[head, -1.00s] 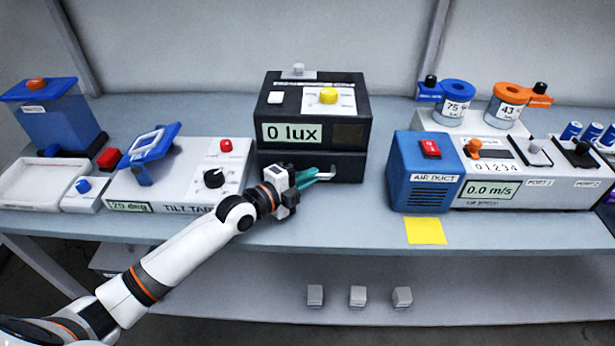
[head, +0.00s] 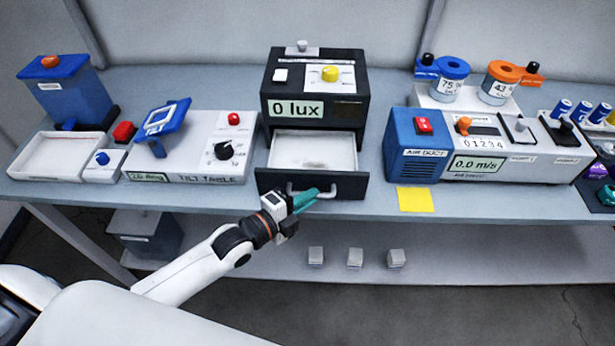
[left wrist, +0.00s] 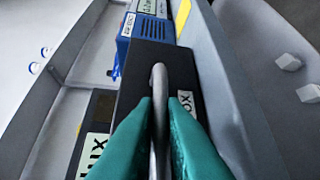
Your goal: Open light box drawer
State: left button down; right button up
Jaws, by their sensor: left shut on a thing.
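The black light box (head: 315,90) stands at the back middle of the bench, with a "0 lux" display. Its drawer (head: 345,186) is pulled out, and the pale inside of the drawer shows empty. A grey bar handle (head: 325,192) is on the drawer front. My left gripper (head: 306,200) is at the handle, its teal fingers shut on it. In the left wrist view the handle (left wrist: 159,85) runs between the two teal fingertips (left wrist: 160,115). My right gripper is not in view.
The tilt table (head: 195,155) is left of the box. The air duct unit (head: 420,150) and a yellow note (head: 415,199) are to its right. Several small grey blocks (head: 355,258) lie on the lower shelf. The drawer front reaches about the bench's front edge.

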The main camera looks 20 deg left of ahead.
pick_arm(q)
jog(key=shift+s, duration=0.1)
jog(key=c, duration=1.5)
grip_release()
jog(key=b+v, duration=0.1)
jog(key=v, duration=1.1)
jog(key=shift+b, duration=0.3)
